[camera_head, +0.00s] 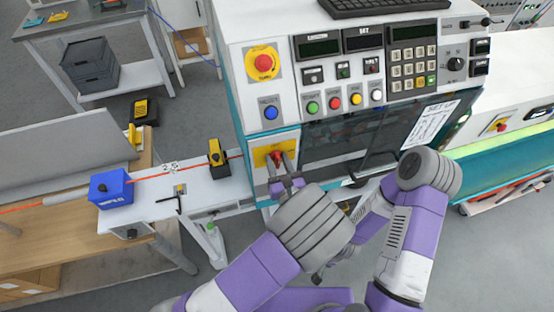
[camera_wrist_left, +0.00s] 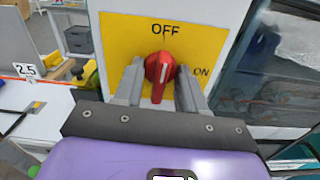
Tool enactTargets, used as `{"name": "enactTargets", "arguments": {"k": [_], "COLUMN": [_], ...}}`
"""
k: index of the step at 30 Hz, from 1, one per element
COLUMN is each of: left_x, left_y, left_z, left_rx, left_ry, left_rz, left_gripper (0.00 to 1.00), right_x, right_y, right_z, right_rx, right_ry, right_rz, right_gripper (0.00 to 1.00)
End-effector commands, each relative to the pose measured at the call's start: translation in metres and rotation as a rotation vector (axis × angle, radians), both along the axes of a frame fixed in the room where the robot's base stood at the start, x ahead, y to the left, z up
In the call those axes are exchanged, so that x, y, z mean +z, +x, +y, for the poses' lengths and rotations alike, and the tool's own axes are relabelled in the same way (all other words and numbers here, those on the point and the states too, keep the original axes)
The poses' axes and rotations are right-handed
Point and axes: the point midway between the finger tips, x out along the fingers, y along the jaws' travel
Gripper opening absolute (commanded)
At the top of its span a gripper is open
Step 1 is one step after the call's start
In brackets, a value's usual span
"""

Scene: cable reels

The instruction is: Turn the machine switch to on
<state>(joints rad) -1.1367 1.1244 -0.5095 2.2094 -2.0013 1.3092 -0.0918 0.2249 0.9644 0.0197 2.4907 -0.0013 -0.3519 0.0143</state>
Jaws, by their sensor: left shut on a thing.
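The machine switch is a red rotary knob (camera_wrist_left: 160,68) on a yellow plate (camera_wrist_left: 120,35) marked OFF at the top and ON at the right. Its white mark points about upward, toward OFF. In the head view the knob (camera_head: 277,156) sits on the lower left of the machine front, partly hidden by my fingers. My left gripper (camera_head: 281,164) is shut on the knob, with one finger on each side in the left wrist view (camera_wrist_left: 160,80). My right gripper (camera_head: 318,277) is low and mostly hidden behind my left arm; its jaws cannot be made out.
Above the switch are a red emergency button (camera_head: 263,62) and several coloured buttons. A keypad (camera_head: 412,68) is to their right, with a dark window (camera_head: 345,135) below. A bench with a blue box (camera_head: 111,189) and red cable stands left.

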Motion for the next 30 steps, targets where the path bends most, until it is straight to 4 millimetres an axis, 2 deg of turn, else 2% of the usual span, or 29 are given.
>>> {"name": "enactTargets", "arguments": {"k": [22,26,30], "left_x": [0.002,0.001,0.000], "left_y": [0.000,0.000,0.000], "left_z": [0.000,0.000,0.000], "left_rx": [-0.001,-0.001,0.000], "left_ry": [0.378,0.497,0.692], "left_rz": [0.124,0.163,0.225], "left_gripper": [0.23,0.23,0.23], "right_x": [0.041,0.046,0.043], "right_y": [0.000,0.000,0.000], "right_z": [0.000,0.000,0.000], "right_rx": [0.000,0.000,0.000], "right_ry": [0.000,0.000,0.000], "right_rz": [0.000,0.000,0.000], "right_gripper": [0.43,0.43,0.43]}}
